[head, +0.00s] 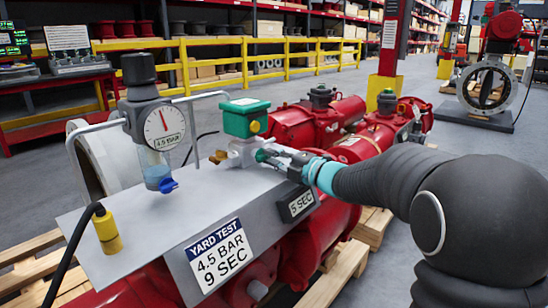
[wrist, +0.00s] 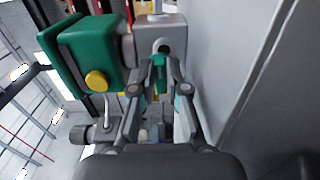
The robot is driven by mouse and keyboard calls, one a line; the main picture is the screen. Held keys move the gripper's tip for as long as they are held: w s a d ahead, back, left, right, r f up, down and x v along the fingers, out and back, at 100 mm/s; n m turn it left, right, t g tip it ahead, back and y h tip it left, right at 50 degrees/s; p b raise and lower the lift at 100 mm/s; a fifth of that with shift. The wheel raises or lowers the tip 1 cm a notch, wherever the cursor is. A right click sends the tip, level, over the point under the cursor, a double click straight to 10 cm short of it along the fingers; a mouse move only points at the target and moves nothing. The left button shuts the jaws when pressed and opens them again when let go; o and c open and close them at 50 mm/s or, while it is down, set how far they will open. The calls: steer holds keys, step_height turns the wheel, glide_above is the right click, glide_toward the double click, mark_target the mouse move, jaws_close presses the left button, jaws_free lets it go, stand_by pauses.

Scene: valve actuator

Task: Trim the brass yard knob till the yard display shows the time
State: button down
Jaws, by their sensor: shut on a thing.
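The green actuator box (head: 246,118) sits on a grey block on the sloped panel, with a yellow round knob (head: 255,127) on its side; this knob also shows in the wrist view (wrist: 96,80). A small brass-coloured piece (head: 218,157) sits left of the block; I cannot tell which one is the brass yard knob. My gripper (head: 270,156) is shut on a small green piece (wrist: 158,72) at the block, apart from the yellow knob. The small display (head: 300,202) reads 5 SEC. The yard test sign (head: 219,255) reads 4.5 BAR, 9 SEC.
A pressure gauge (head: 164,124) labelled 4.5 BAR stands left on the grey panel (head: 150,225). A yellow plug (head: 107,232) with a black cable is at the panel's left. Red pipework (head: 300,125) lies behind and below. A yellow railing (head: 230,63) runs behind.

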steer(key=shift+a, duration=0.1)
steer(key=c, duration=1.2)
jaws_free()
steer(key=shift+s, duration=0.1)
steer(key=shift+f, duration=0.1)
